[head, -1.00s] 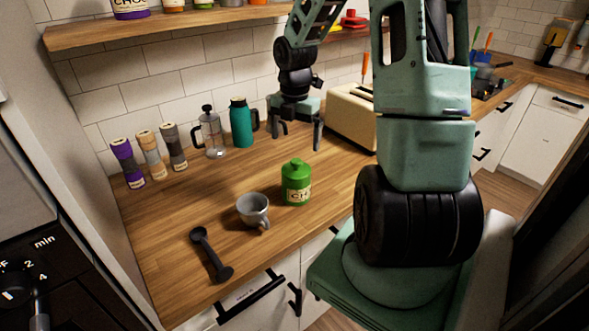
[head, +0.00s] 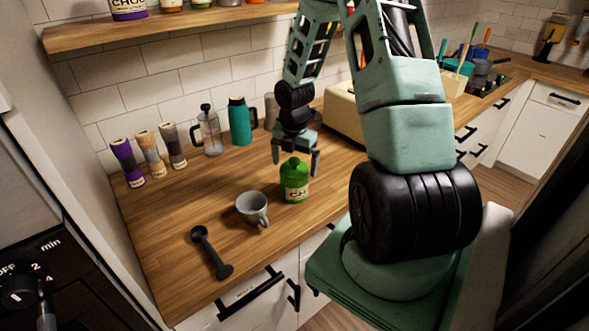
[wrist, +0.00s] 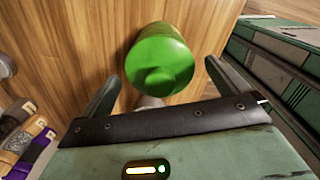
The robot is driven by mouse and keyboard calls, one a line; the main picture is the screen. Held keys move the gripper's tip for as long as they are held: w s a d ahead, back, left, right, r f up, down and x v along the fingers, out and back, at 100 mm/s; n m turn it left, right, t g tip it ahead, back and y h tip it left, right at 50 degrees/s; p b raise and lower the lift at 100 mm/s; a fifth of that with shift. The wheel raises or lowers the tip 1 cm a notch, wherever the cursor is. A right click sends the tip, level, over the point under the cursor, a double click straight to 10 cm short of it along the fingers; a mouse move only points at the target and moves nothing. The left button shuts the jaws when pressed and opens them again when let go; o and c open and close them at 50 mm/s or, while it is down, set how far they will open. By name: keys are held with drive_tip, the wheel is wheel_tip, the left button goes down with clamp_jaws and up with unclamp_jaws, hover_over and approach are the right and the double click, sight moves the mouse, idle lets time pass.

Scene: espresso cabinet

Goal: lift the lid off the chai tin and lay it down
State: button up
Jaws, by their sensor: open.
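In the wrist view the lid (wrist: 158,66) is seen from above, lying between and beyond my fingers. My gripper (head: 296,168) is open and points down, just behind and above the tin. In the wrist view its two fingers (wrist: 166,82) are spread to either side of the lid, and nothing is held. Whether a finger touches the tin cannot be told.
A grey cup (head: 252,209) and a black scoop (head: 210,252) lie left of the tin. A French press (head: 211,133), a teal flask (head: 240,121), several small tubes (head: 150,156) and a cream toaster (head: 343,112) stand toward the wall. The front left counter (head: 165,235) has free room.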

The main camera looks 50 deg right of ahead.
drive_tip(key=c, duration=1)
drive_tip(key=shift+r, duration=0.1)
